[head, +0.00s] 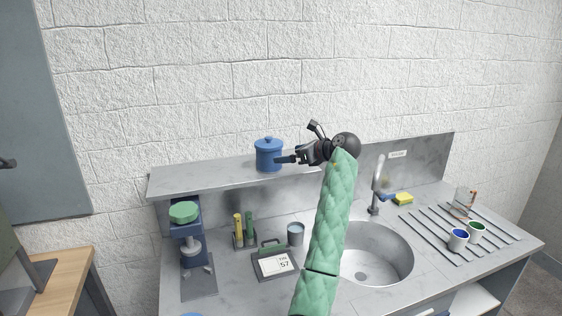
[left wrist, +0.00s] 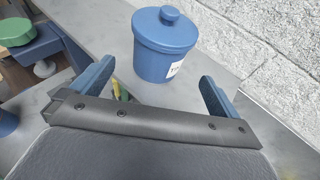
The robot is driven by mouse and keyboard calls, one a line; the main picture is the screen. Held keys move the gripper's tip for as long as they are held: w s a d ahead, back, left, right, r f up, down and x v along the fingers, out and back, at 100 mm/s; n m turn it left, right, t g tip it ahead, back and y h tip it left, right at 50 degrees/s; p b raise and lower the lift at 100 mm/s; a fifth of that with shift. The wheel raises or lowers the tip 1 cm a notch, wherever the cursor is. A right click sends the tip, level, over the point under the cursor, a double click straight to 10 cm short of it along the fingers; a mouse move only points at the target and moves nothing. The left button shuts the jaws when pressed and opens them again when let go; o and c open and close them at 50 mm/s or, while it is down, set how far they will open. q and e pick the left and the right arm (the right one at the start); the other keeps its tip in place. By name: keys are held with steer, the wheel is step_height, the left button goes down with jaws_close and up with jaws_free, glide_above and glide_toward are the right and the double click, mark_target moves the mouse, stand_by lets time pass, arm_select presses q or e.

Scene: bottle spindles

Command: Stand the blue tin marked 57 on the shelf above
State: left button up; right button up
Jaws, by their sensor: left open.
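The blue tin (head: 268,157) with a knobbed lid stands upright on the grey shelf (head: 200,176) against the wall. In the left wrist view the tin (left wrist: 163,52) shows ahead of the fingers, with part of a white label at its right edge; the label's number cannot be read. My left gripper (head: 284,159) is open and empty just right of the tin. In the left wrist view its two blue fingers (left wrist: 155,88) are spread wide, with the tin beyond them and not clamped. My right gripper is not in view.
Below the shelf are a card marked 57 (head: 275,264), a grey cup (head: 295,234), a green-topped blue machine (head: 185,225) and a holder with yellow and green items (head: 243,234). A sink (head: 375,262), tap (head: 376,190), sponge (head: 403,198) and cups (head: 458,240) are at right.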

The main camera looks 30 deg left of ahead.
arm_select(q)
steer(key=b+v, duration=0.1)
steer(key=v, duration=0.3)
steer(key=shift+d+r, duration=0.1)
steer(key=shift+d, duration=0.1)
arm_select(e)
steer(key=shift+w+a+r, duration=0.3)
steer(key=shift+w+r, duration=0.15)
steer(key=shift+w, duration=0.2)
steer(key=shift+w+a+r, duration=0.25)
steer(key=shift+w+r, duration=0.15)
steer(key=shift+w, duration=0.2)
